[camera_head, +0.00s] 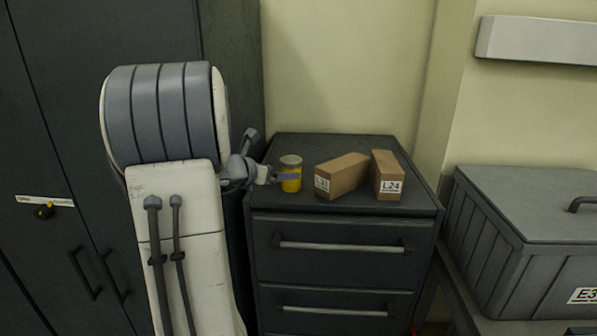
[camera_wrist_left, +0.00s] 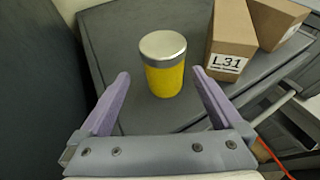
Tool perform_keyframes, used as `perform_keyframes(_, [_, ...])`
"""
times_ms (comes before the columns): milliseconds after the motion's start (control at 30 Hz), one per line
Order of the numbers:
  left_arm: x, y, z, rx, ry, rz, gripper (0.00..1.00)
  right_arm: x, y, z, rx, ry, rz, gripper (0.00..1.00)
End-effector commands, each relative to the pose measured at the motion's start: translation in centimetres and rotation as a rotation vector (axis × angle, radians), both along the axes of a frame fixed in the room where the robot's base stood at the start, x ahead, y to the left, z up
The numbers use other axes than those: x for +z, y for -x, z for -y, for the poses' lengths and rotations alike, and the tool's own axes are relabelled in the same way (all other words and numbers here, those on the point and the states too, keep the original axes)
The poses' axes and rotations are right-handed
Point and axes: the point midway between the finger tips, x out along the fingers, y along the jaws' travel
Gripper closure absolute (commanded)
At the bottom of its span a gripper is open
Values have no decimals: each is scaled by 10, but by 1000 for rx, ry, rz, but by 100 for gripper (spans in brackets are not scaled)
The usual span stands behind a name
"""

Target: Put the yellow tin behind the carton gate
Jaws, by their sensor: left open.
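The yellow tin (camera_head: 291,181) with a silvery lid stands upright near the left side of the dark cabinet top. Two brown cartons form the gate: one labelled L31 (camera_head: 343,174) and one labelled L24 (camera_head: 386,171), just right of the tin and angled to each other. My left gripper (camera_head: 282,177) is at the tin from the left. In the left wrist view the open fingers (camera_wrist_left: 160,92) are on either side of the tin (camera_wrist_left: 165,78), with gaps showing on both sides. The L31 carton (camera_wrist_left: 232,38) is close beyond the right finger. My right gripper is not in view.
The dark drawer cabinet (camera_head: 288,146) has free top surface behind the tin and cartons, up to the pale wall. A grey lidded bin (camera_head: 530,215) stands to the right. Dark cupboard doors (camera_head: 60,120) are on the left.

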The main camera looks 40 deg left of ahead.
Motion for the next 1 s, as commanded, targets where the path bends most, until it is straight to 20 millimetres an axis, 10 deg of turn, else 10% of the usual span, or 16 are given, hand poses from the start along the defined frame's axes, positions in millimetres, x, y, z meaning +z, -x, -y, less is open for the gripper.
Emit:
perform_keyframes(700, [-36,-82,1,-4,-2,-1,0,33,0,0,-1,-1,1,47])
perform_keyframes(1000, [-40,-88,1,-3,-3,0,0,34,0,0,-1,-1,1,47])
